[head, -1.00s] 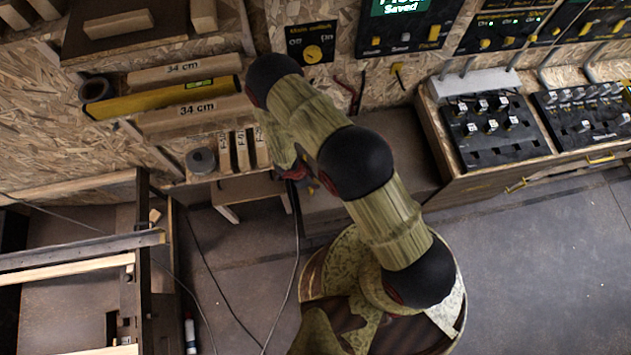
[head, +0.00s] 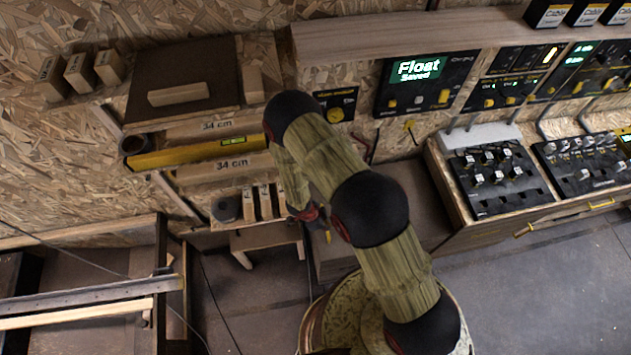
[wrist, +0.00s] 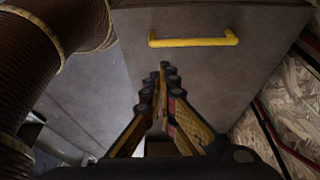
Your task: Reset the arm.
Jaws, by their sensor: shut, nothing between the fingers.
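My gripper (wrist: 163,75) is in the middle of the wrist view, its two yellow and black fingers converging to a shut tip with nothing between them. Ahead of it is a dark grey cabinet face (wrist: 215,70) with a yellow handle (wrist: 193,41). In the head view my arm reaches up and to the left from my base, with its elbow bent. My gripper (head: 327,229) is mostly hidden behind the arm, low beside the small shelf (head: 262,236).
A drawer bench (head: 560,205) with black control panels (head: 497,178) stands at right. A metal-railed frame (head: 90,299) is at lower left. Open floor (head: 540,290) lies at lower right.

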